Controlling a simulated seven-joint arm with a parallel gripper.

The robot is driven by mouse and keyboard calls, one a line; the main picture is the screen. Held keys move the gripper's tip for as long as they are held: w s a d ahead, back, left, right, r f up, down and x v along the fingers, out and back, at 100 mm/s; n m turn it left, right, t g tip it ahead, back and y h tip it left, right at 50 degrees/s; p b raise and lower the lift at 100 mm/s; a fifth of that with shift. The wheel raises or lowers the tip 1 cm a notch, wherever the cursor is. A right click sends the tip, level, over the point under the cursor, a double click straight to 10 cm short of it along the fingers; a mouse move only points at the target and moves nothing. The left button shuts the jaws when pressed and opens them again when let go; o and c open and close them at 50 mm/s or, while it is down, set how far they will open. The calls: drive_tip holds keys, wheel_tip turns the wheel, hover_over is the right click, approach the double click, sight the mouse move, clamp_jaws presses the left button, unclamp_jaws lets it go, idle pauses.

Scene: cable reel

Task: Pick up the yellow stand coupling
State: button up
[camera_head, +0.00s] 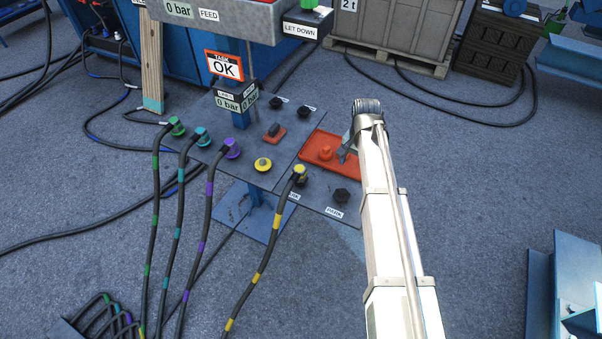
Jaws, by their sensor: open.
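A yellow-ended hose coupling (299,172) sits at the front right of the grey stand plate, on or at a fitting there. Its black hose (266,250), banded in yellow, runs down to the floor. A separate round yellow fitting (263,164) stands on the plate just to its left, with no hose on it. I cannot tell from the picture which of the two is the stand coupling. My gripper (343,154) is over the right edge of the red tray, right of both yellow parts and apart from them. It is open; my arm partly hides it.
Green (176,127), teal (202,137) and purple (232,148) hose couplings line the plate's left side. A black knob (341,195) is at the front right. A sign post (240,88) rises behind.

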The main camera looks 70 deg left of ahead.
wheel_tip(320, 180, up, 4)
drive_tip(key=n, duration=0.1)
hover_over(299, 169)
wheel_tip(299, 169, down, 8)
drive_tip(key=shift+s+f, duration=0.15)
drive_tip(key=shift+w+a+f, duration=0.1)
drive_tip(key=shift+f, duration=1.25)
drive_tip(key=shift+w+f, duration=0.1)
drive_tip(key=shift+f, duration=1.2)
drive_tip(key=shift+c, duration=0.3)
drive_tip(key=c, duration=1.1)
